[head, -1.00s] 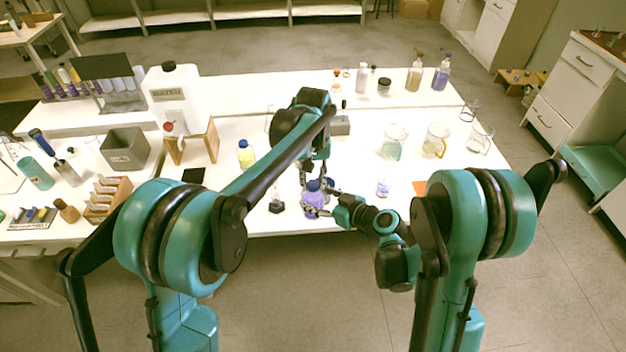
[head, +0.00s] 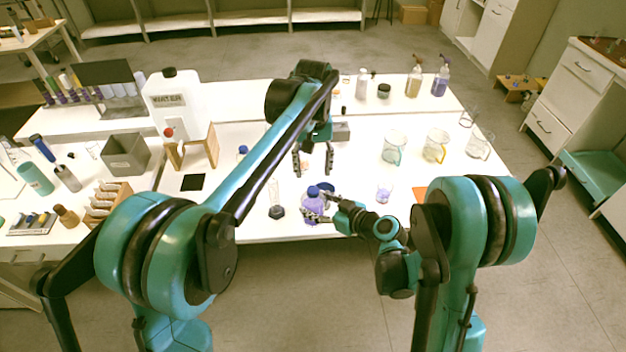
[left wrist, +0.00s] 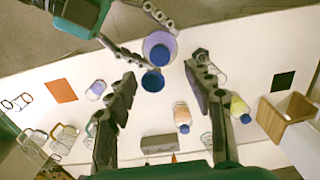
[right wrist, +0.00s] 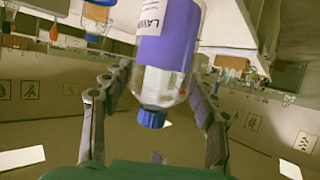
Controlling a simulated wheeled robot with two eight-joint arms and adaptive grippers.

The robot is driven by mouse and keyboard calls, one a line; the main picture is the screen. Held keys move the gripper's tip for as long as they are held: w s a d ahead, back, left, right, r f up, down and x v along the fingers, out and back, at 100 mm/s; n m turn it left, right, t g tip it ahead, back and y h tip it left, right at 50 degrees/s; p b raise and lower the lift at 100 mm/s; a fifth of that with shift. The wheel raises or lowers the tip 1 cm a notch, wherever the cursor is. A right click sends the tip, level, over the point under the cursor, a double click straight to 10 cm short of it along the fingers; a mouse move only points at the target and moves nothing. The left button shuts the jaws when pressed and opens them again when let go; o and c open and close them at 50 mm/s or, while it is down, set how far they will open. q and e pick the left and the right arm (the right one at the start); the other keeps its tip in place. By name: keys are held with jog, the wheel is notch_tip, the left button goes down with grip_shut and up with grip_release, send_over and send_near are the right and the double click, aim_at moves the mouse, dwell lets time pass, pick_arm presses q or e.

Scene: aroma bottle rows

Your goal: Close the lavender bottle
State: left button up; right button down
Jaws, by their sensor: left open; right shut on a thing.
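The lavender bottle (head: 311,215) stands upright near the table's front edge, with purple contents and a blue cap (head: 313,191) on its top. My right gripper (head: 319,206) is shut on the bottle from the right. My left gripper (head: 313,167) is open and empty, above and behind the bottle. In the left wrist view the cap (left wrist: 160,55) lies beyond its spread fingers.
A round dark-blue item (head: 327,187) lies just behind the bottle. An orange-filled bottle (left wrist: 182,115) and a yellow one (left wrist: 239,108) stand farther back. Glass beakers (head: 436,146) stand at right.

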pick_arm(q)
jog(key=shift+r, duration=2.15)
jog(key=shift+a, duration=0.1)
jog(key=s+a+t, duration=0.4)
jog(key=s+a, duration=0.6)
jog(key=a, duration=0.1)
jog(key=s+a+f+t, duration=0.1)
jog(key=s+a+f, duration=0.2)
jog(key=s, duration=0.3)
jog(key=s+a+f+t, duration=0.2)
jog(key=s+a+f, duration=0.2)
jog(key=s+f, duration=0.2)
jog(key=shift+m, duration=0.4)
